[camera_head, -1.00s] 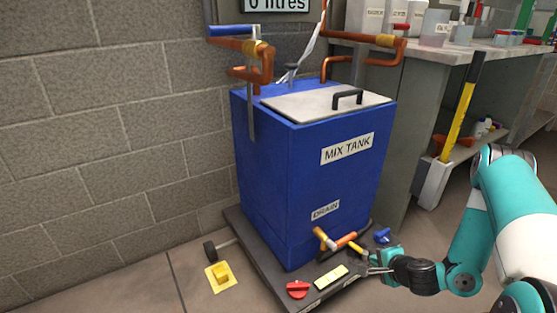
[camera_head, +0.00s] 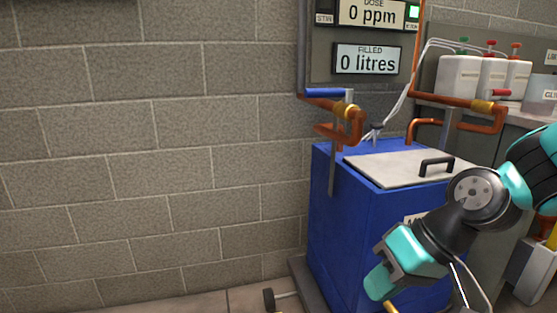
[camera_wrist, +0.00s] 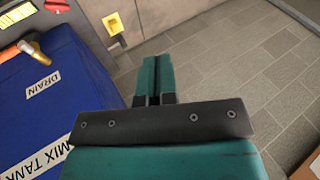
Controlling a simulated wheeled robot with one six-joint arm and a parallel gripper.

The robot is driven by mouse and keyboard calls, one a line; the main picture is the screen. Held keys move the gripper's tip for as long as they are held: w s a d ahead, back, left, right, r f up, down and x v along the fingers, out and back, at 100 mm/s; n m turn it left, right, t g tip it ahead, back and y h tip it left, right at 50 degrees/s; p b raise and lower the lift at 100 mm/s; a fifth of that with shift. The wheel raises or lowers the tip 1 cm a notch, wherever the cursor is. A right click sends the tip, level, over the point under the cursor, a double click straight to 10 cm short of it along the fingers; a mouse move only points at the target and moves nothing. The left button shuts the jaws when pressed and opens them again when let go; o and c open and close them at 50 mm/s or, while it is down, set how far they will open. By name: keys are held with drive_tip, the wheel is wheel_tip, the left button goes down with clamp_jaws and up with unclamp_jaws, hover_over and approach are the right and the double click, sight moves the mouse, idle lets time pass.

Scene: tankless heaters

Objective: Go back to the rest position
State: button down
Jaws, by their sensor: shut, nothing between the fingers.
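My gripper (camera_wrist: 153,75) shows in the wrist view with its two teal fingers together, shut and empty, above the tiled floor. In the head view my arm reaches across the right front of the blue mix tank (camera_head: 335,225); the fingertips there are hard to make out. The tank also shows at the left of the wrist view (camera_wrist: 60,95), with its drain label (camera_wrist: 42,84). My arm hides part of the tank's front and its label in the head view.
A grey lid with a black handle (camera_head: 436,166) tops the tank. Copper pipes (camera_head: 345,110) run above it. Displays read 0 ppm and 0 litres (camera_head: 366,61). Bottles (camera_head: 458,76) stand on a bench at right.

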drive_tip(key=s+r+n+g+h+p, duration=0.1)
drive_tip(key=s+r+n, duration=0.15)
drive_tip(key=s, duration=0.35)
drive_tip(key=s+r+n+h+p, duration=0.1)
drive_tip(key=s+r, duration=0.3)
drive_tip(key=s, duration=0.1)
wheel_tip(320, 180, up, 36)
drive_tip(key=p, duration=3.5)
drive_tip(key=shift+r+p, duration=0.15)
drive_tip(key=shift+p, duration=0.25)
drive_tip(key=c, duration=1.7)
unclamp_jaws()
drive_tip(key=shift+r, duration=0.25)
drive_tip(key=shift+c, duration=0.2)
drive_tip(key=o, duration=0.7)
drive_tip(key=shift+f, duration=0.1)
drive_tip(key=shift+c, duration=0.2)
